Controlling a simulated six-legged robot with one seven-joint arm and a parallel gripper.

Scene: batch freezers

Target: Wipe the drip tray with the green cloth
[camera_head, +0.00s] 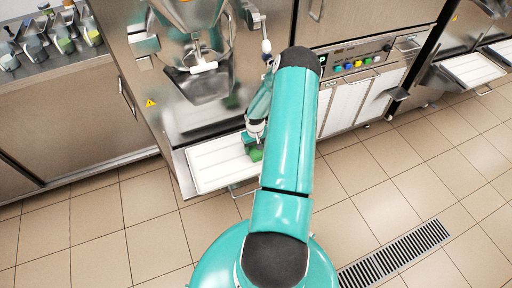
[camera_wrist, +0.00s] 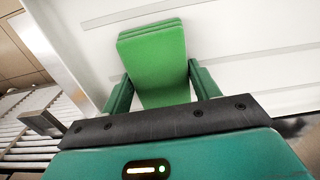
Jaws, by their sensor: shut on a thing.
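The green cloth (camera_wrist: 155,62) is a folded pad. My gripper (camera_wrist: 152,84) is shut on it, with a finger on each side in the wrist view. In the head view the cloth (camera_head: 256,154) shows at the right part of the white drip tray (camera_head: 212,168), below my gripper (camera_head: 254,138). The drip tray also fills the upper part of the wrist view (camera_wrist: 250,45). The tray sits low at the front of the batch freezer. The cloth is over the tray; I cannot tell whether it touches the surface. My arm hides the tray's right side in the head view.
The freezer's steel outlet (camera_head: 205,82) hangs above the tray. A control panel with coloured buttons (camera_head: 358,64) is to the right. Another tray (camera_head: 470,70) juts out at the far right. A counter with several containers (camera_head: 62,42) stands at left. The tiled floor in front is clear.

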